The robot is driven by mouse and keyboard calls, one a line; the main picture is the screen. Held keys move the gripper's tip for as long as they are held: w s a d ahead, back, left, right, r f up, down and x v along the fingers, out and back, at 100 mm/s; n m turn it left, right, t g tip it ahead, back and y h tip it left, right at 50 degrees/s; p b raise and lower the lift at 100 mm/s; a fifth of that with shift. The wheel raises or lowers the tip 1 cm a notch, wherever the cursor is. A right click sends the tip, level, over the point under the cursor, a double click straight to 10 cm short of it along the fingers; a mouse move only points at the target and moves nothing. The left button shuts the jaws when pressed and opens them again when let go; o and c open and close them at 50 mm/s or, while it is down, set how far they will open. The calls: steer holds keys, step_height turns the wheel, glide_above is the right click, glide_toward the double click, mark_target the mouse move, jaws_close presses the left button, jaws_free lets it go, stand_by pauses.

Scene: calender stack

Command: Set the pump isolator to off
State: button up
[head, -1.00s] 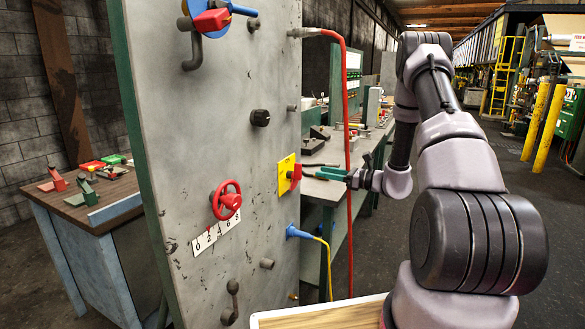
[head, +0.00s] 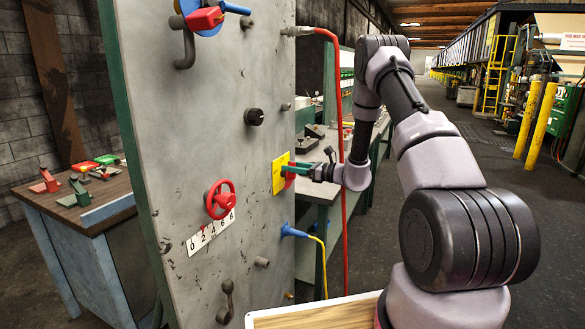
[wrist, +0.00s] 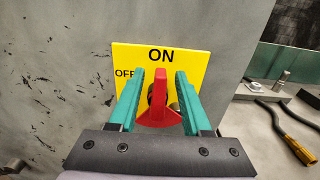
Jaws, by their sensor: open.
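The pump isolator is a yellow plate (head: 278,178) on the grey panel, with a red handle (wrist: 160,95). In the wrist view the yellow plate (wrist: 195,60) is marked ON at the top and OFF at the left. The red handle stands upright, pointing at ON. My gripper (wrist: 159,75) has its green fingers apart, one on each side of the handle, with a gap showing on both sides. In the head view my gripper (head: 292,170) is at the plate and covers part of the handle.
The grey panel (head: 180,130) also carries a red handwheel (head: 220,199) over a number scale, a black knob (head: 254,117) and a blue plug (head: 291,231) with a yellow cable. A red cable (head: 340,110) hangs near my wrist. Workbenches stand behind and to the left.

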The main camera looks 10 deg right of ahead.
jaws_close()
steer(key=n, duration=0.2)
steer(key=s+a+n, duration=0.1)
steer(key=n, duration=0.2)
steer(key=f+n, duration=0.1)
steer(key=n, duration=0.2)
steer(key=shift+s+a, duration=0.15)
steer(key=shift+s, duration=0.25)
steer(key=n, duration=0.3)
steer(key=f+n, duration=0.1)
steer(key=n, duration=0.1)
steer(key=shift+s+a, duration=0.2)
steer(key=shift+s, duration=0.15)
steer(key=n, duration=0.1)
steer(key=f+n, duration=0.1)
steer(key=n, duration=0.2)
steer(key=shift+s+a+f+n, duration=0.15)
steer(key=shift+f+n, duration=0.1)
steer(key=shift+n, duration=0.15)
